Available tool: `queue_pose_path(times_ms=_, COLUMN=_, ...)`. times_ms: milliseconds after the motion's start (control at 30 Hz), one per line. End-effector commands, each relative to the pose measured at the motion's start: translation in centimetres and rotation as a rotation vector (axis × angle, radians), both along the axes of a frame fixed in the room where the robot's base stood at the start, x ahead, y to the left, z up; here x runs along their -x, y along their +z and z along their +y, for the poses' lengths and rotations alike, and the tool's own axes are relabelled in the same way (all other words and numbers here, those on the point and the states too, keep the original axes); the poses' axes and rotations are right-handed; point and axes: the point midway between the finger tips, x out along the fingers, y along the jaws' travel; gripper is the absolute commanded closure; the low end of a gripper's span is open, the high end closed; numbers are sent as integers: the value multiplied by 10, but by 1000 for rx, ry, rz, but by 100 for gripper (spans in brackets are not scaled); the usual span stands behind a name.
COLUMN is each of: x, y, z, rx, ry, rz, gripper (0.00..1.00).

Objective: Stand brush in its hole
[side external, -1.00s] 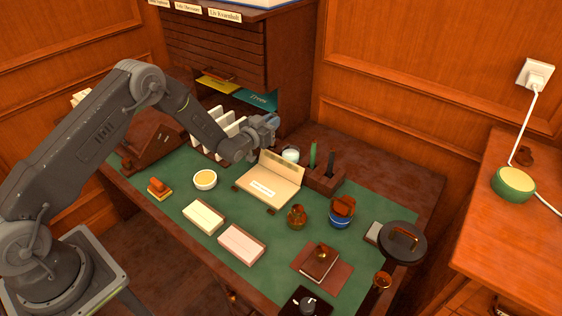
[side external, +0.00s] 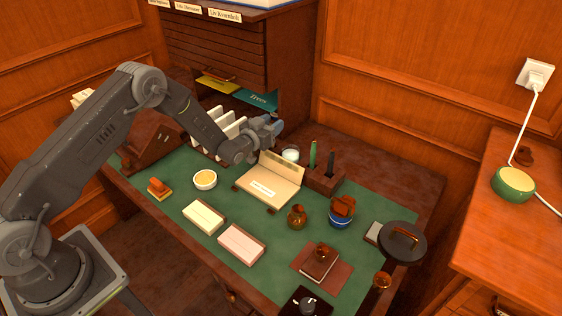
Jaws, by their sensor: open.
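A dark wooden block (side external: 325,181) with holes stands at the back of the green desk mat. A slim green item (side external: 313,155) and a dark upright item (side external: 331,163) stand in it. I cannot tell whether either one is the brush, and the block's holes are too small to make out. My gripper (side external: 277,127) is open above the back of the desk, left of the block and apart from it. No object shows between its fingers, though they are small and partly turned away.
A propped folder (side external: 270,186) lies below my gripper, with a white-topped jar (side external: 290,154) behind it. White upright dividers (side external: 228,130) stand close under my forearm. A blue bowl (side external: 340,219) and a round brown pot (side external: 297,217) stand in front of the block.

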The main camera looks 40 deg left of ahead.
Motion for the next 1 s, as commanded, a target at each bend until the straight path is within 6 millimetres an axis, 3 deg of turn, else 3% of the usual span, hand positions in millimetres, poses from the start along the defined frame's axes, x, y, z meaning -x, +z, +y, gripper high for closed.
queue_pose_path(times_ms=267, x=21, y=-1, z=0, rx=0, ry=0, rz=3, gripper=56)
queue_pose_path(times_ms=700, x=109, y=-1, z=0, rx=0, ry=1, rz=3, gripper=56)
queue_pose_path(times_ms=1000, x=136, y=2, z=0, rx=-2, ry=0, rz=4, gripper=56)
